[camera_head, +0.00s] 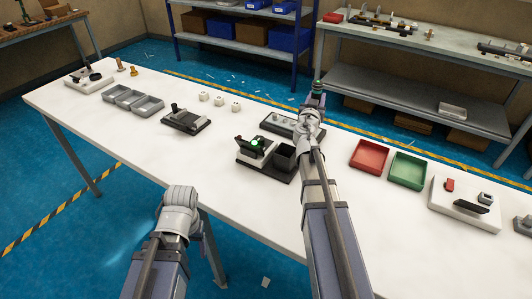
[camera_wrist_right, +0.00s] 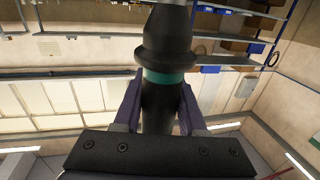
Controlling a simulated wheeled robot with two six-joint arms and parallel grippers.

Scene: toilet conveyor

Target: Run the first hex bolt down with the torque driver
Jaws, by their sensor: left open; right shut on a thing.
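The torque driver (camera_wrist_right: 165,55), black with a teal band, stands between the two fingers of my right gripper (camera_wrist_right: 162,105) in the right wrist view. In the head view the driver (camera_head: 318,88) shows as a dark upright shape with a green spot, above the table's far edge. My right gripper is shut on it. My left gripper (camera_head: 180,205) is low in front of the table's near edge; its fingers are mostly hidden by the wrist, and nothing shows in it. A dark fixture with a grey plate (camera_head: 284,122) lies partly behind my right arm. No hex bolt can be made out clearly.
A black and white device with a green light (camera_head: 256,148) stands left of my right arm. A dark fixture (camera_head: 186,120), white cubes (camera_head: 219,100) and grey trays (camera_head: 130,100) are further left. Red (camera_head: 369,156) and green (camera_head: 407,170) trays lie right. The table's near left is clear.

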